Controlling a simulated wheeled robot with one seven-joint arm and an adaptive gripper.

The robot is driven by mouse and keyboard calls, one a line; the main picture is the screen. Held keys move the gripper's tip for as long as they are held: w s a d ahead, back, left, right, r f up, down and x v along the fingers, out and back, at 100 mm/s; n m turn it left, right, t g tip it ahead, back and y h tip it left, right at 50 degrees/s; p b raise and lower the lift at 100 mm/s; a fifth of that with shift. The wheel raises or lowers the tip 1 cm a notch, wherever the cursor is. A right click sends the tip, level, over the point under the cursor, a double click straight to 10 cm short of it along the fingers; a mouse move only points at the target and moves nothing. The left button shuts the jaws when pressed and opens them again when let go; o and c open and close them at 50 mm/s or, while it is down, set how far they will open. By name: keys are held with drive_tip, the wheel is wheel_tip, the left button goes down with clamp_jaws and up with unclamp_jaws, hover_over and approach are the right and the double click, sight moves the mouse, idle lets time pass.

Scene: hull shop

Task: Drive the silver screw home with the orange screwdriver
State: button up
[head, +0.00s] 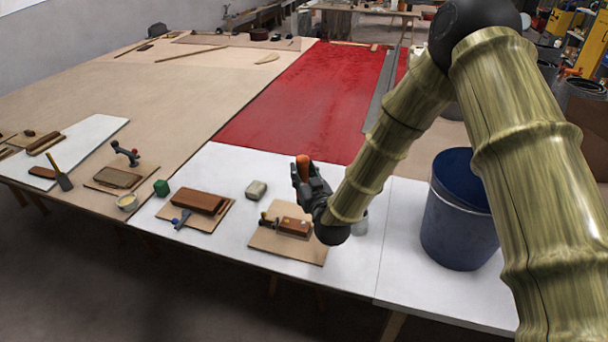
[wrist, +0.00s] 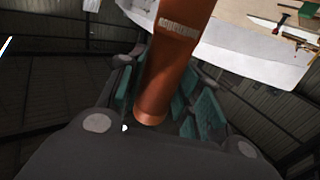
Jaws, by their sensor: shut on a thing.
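The orange screwdriver (head: 302,162) is held in my gripper (head: 304,181), which is above the white table. Its orange end points upward in the head view. In the wrist view, the thick orange handle (wrist: 175,60) lies between the teal-padded fingers of my gripper (wrist: 163,98). The shaft and tip of the screwdriver cannot be made out. A brown wood block (head: 294,227) sits on a thin board left of and below my gripper, with a dark-handled tool beside it. I cannot make out the silver screw in either view.
A grey rounded block (head: 256,190) lies on the white table (head: 350,260). A larger brown block (head: 198,200), a blue clamp-like tool (head: 181,219) and a green cube (head: 161,187) are to the left. A dark blue bucket (head: 458,225) stands at right. The front table edge is clear.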

drive_tip(key=shift+d+f+b, duration=0.1)
drive_tip(key=shift+f+b, duration=1.05)
drive_tip(key=shift+f, duration=1.9)
drive_tip(key=shift+s, duration=0.1)
